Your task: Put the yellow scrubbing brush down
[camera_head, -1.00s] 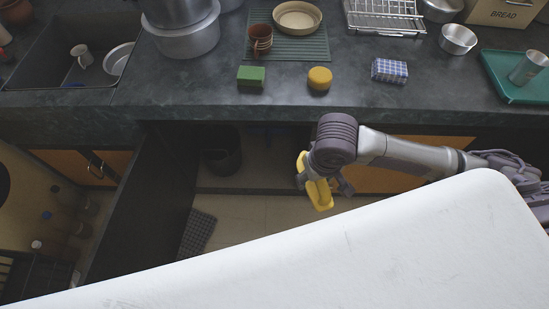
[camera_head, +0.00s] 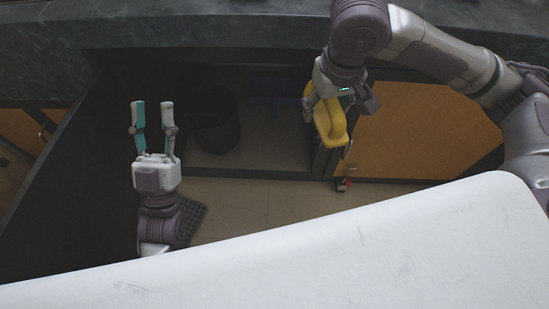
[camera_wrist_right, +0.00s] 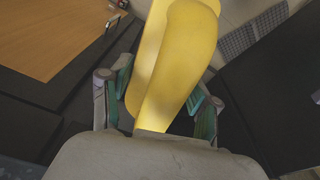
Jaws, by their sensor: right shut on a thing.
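The yellow scrubbing brush (camera_head: 330,121) is in my right gripper (camera_head: 338,108), held in front of the cupboard opening under the counter. In the right wrist view the brush (camera_wrist_right: 178,62) fills the space between the two teal-lined fingers of the right gripper (camera_wrist_right: 160,105). The gripper is shut on it. My left gripper (camera_head: 153,115) is open and empty at the left, its fingers pointing up in the picture and apart from the brush. The side of the brush against the palm is hidden.
A dark bin (camera_head: 214,120) stands inside the open cupboard space. A wooden cupboard door (camera_head: 420,130) is at the right. The dark counter edge (camera_head: 200,35) runs across the top. A dark grid mat (camera_wrist_right: 255,35) lies on the floor. My white body covers the bottom.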

